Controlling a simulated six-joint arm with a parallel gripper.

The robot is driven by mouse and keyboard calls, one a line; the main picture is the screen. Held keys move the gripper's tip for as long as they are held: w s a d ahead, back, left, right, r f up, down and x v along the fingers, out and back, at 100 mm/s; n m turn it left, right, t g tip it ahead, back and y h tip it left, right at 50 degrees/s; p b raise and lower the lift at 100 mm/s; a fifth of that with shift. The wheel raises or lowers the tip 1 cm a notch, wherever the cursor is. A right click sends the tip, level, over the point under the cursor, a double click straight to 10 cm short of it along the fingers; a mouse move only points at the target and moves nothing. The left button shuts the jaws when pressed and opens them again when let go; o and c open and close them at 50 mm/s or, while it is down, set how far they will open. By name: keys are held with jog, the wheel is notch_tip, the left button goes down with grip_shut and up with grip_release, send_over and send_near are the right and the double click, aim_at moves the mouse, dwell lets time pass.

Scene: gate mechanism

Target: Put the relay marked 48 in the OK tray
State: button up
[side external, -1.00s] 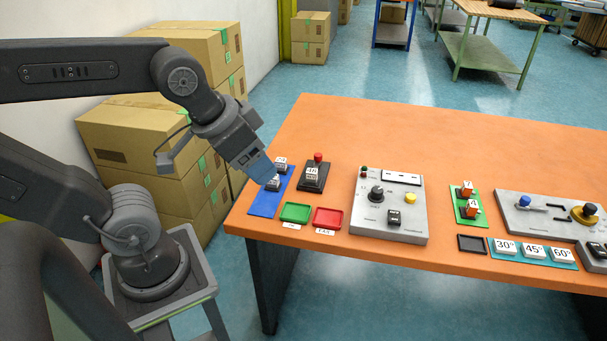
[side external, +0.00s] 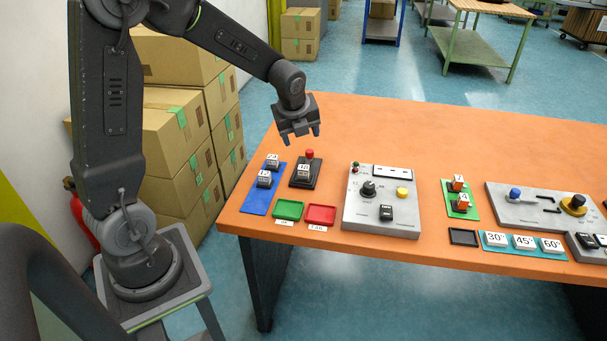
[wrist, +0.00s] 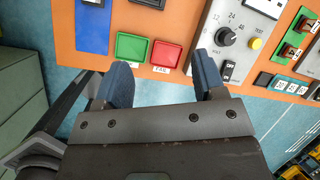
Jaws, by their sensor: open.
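A white-topped relay (side external: 304,172) sits in a black stand with a red button (side external: 309,154); its small marking looks like 48 but is not sharp. Two more relays, a back one (side external: 272,161) and a front one (side external: 264,179), stand on a blue mat (side external: 255,203); their markings are hard to read. The green tray (side external: 289,209) is empty, and it also shows in the wrist view (wrist: 132,47); its label is too small to read. My gripper (side external: 302,137) is open and empty, above the table behind the black stand. Its fingers also show in the wrist view (wrist: 164,75).
An empty red tray (side external: 321,214) labelled FAIL is right of the green one. A grey panel (side external: 381,213) with a knob and switches stands farther right. Beyond it are a green mat (side external: 458,205) and another panel (side external: 535,205). The table's back is clear.

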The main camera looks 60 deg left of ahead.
aim_at(303, 167)
jog(key=w+a+f+m, duration=0.1)
jog(key=w+a+f, duration=0.1)
jog(key=f, duration=0.4)
jog(key=w+a+f+m, duration=0.2)
jog(key=a+f, duration=0.1)
jog(key=f, duration=0.3)
jog(key=w+a+f+m, duration=0.2)
jog(key=a+f, duration=0.1)
jog(key=f, duration=0.3)
jog(key=shift+w+f+g, duration=0.15)
jog(key=shift+f+g, duration=0.15)
jog(key=shift+f, duration=0.05)
jog(key=c, duration=1.1)
jog(key=shift+r, duration=0.1)
